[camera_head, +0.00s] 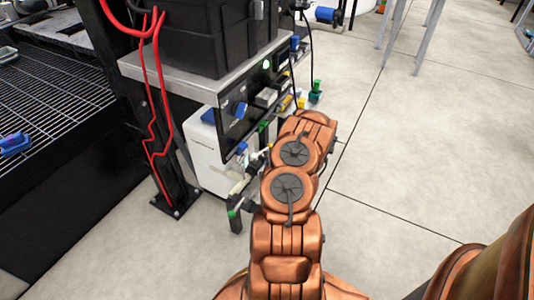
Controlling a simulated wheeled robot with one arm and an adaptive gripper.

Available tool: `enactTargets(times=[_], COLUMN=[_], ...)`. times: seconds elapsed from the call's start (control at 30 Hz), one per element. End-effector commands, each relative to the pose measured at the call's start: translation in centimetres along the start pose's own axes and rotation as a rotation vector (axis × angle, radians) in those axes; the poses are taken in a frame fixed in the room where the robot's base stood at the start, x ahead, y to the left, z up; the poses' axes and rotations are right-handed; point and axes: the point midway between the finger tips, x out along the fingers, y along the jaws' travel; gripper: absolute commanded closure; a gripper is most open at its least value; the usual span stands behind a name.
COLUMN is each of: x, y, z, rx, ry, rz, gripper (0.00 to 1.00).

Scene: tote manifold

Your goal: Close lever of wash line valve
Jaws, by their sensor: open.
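A dark valve panel (232,128) runs along the side of the bench, with small coloured parts on and beside it. A blue part (240,110) is on its near end, and a yellow part (287,103) is farther along. A green part (316,88) stands beyond the panel's far end. Pale fittings with a green tip (232,213) show low beside my arm. I cannot tell which part is the wash line valve lever or how it is turned. My copper arm reaches up the middle, close to the panel's right. My gripper cannot be made out; the arm hides that area.
A black tote (205,35) sits on the grey bench top (190,82). Red hoses (158,120) hang at its left. A white container (207,155) stands under the bench. A dark grated surface (55,95) fills the left.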

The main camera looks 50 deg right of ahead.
Motion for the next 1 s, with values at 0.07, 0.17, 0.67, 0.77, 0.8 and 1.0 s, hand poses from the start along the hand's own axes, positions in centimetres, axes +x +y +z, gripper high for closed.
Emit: enactTargets(times=[0.07,0.17,0.67,0.77,0.8,1.0], x=[0.6,0.9,1.8,2.9,3.3,5.6], y=[0.1,0.2,0.0,0.0,0.0,0.0], z=[0.9,1.7,2.4,2.1,2.0,1.5], rx=[-0.001,-0.026,-0.097,-0.097,-0.097,-0.095], ry=[0.048,0.114,0.216,0.216,0.215,0.216], rz=[0.003,0.002,-0.007,-0.006,-0.005,-0.004], gripper=[0.6,0.6,0.6,0.6,0.6,0.6])
